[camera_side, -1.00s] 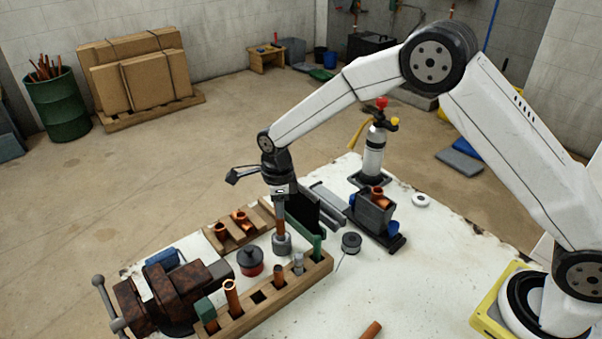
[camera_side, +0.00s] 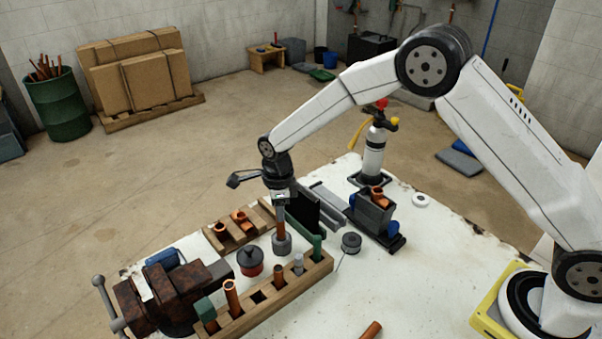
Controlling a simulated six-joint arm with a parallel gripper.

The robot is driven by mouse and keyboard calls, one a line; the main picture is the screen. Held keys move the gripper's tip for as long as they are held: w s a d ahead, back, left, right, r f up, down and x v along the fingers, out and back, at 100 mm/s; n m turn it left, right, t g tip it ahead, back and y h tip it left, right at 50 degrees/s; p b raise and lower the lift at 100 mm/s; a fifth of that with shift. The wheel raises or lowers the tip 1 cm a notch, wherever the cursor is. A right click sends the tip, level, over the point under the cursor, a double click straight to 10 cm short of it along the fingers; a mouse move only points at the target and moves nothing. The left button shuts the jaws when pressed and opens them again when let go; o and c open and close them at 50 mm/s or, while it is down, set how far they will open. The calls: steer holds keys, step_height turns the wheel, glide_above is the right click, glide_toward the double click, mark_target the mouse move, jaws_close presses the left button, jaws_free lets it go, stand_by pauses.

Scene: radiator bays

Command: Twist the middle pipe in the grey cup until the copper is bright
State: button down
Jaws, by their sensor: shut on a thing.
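My gripper (camera_side: 280,199) points straight down over the table and is shut on the upper part of a copper pipe (camera_side: 281,228). The pipe stands upright, and its lower end is hidden inside the grey cup (camera_side: 281,244). The visible copper looks dull brown-orange; the end in the cup cannot be seen. The wooden rack (camera_side: 262,307) in front has an empty square hole (camera_side: 257,297) in its middle. Other pipes stand in the rack, among them a tall copper one (camera_side: 231,297) and a shorter one (camera_side: 278,274).
A rusty vise (camera_side: 165,295) stands at the left. A dark red tin (camera_side: 250,262) is left of the cup. A solder spool (camera_side: 351,242), a gas cylinder (camera_side: 374,155) and a grey holder with a copper fitting (camera_side: 374,212) are to the right. The table's front right is mostly clear.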

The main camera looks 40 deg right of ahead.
steer(key=shift+f, duration=0.2)
steer(key=shift+f, duration=0.35)
steer(key=shift+f, duration=0.2)
steer(key=shift+f, duration=1.2)
steer(key=shift+n, duration=0.3)
